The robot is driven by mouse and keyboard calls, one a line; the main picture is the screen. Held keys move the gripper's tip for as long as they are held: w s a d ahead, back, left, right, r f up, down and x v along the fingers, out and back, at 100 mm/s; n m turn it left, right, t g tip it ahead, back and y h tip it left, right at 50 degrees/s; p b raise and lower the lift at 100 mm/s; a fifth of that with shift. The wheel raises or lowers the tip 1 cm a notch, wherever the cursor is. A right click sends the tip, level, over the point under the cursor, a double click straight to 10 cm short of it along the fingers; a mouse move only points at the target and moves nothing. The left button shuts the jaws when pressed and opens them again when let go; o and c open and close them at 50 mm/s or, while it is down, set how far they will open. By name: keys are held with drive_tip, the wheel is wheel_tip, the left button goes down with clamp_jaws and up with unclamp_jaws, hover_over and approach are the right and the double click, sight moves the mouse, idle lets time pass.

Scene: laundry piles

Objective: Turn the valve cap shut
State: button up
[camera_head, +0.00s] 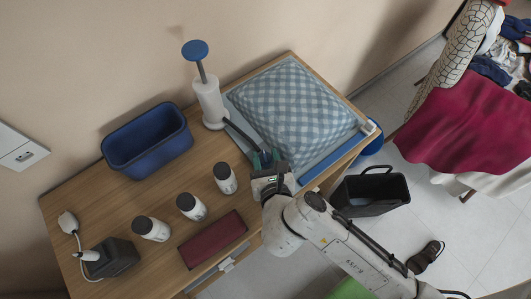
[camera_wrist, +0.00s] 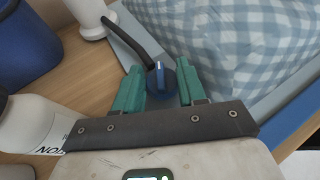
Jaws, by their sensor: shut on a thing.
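The valve cap (camera_wrist: 161,80) is a round dark-blue knob with a brighter blue raised grip across its top, which points roughly up and down in the wrist view. My gripper (camera_head: 266,158) has its green fingers on either side of the cap, shut on it; the cap is mostly hidden by my gripper in the head view. A black hose (camera_wrist: 127,40) runs from the cap area to a white pump (camera_head: 210,102) with a blue handle. The checked blue-white bedding (camera_head: 292,108) lies beside the cap on a pale blue-edged base.
A blue bin (camera_head: 147,141), several white dark-capped bottles (camera_head: 191,207), a dark red box (camera_head: 213,239) and a black device (camera_head: 111,258) stand on the wooden table (camera_head: 180,170). A black basket (camera_head: 372,194) and a sandal (camera_head: 426,256) are on the floor at right.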

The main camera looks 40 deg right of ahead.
drive_tip(key=shift+s+d+r+n+t+y+p, duration=0.1)
drive_tip(key=shift+r+n+t+y+p, duration=0.15)
drive_tip(key=shift+n+y+p, duration=1.35)
drive_tip(key=shift+d+r+n+t+y+p, duration=0.1)
drive_tip(key=shift+t+y+p, duration=0.25)
drive_tip(key=shift+p, duration=2.55)
drive_tip(key=shift+s+f+n+y+p, duration=0.1)
drive_tip(key=shift+f+n+y+p, duration=0.3)
drive_tip(key=shift+n+y+p, duration=0.2)
drive_tip(key=shift+f+y, duration=0.1)
drive_tip(key=shift+y, duration=0.25)
drive_tip(key=shift+d+n, duration=0.1)
drive_tip(key=shift+n, duration=0.3)
drive_tip(key=o, duration=1)
drive_tip(key=shift+r, duration=0.2)
drive_tip(key=b+v, duration=0.1)
drive_tip(key=v, duration=0.9)
drive_tip(key=shift+s+d, duration=0.15)
drive_tip(key=shift+s, duration=0.2)
